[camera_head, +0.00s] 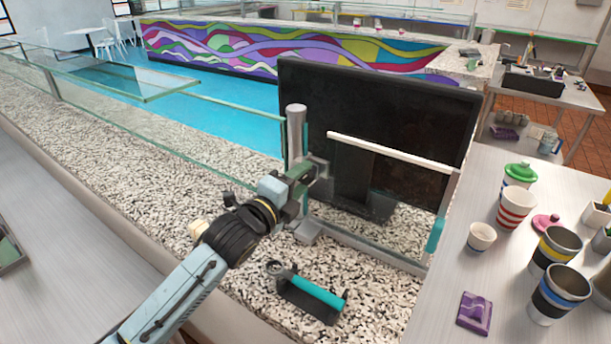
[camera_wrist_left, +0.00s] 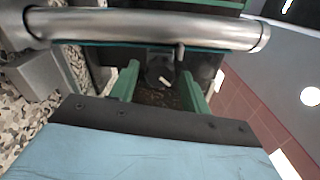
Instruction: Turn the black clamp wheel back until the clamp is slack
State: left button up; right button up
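The black clamp wheel (camera_wrist_left: 160,73), a dark round knob with a pale mark, shows in the left wrist view. It lies between and just beyond the green fingertips, beside the silver post (camera_wrist_left: 120,28). My left gripper (camera_wrist_left: 161,88) has its fingers apart, with a gap on each side of the wheel. I see no contact. In the head view the left gripper (camera_head: 303,178) reaches to the clamp at the silver post (camera_head: 296,130). The wheel is hidden there by the gripper. My right gripper is not in view.
A teal-handled tool (camera_head: 318,292) lies on the speckled counter (camera_head: 390,295). Several cups, such as a striped one (camera_head: 515,210), stand on the steel table at right.

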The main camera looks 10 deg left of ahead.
pick_arm(q)
jog(key=c, duration=0.7)
jog(key=shift+r+n+p, duration=0.1)
jog(key=shift+n+p, duration=0.65)
jog(key=shift+n, duration=0.35)
jog(key=shift+c, duration=0.2)
jog(key=shift+n, duration=0.9)
jog(key=shift+p, duration=0.3)
jog(key=n+p, duration=0.1)
jog(key=n, duration=0.2)
jog(key=shift+p, duration=0.35)
jog(key=shift+n, duration=0.5)
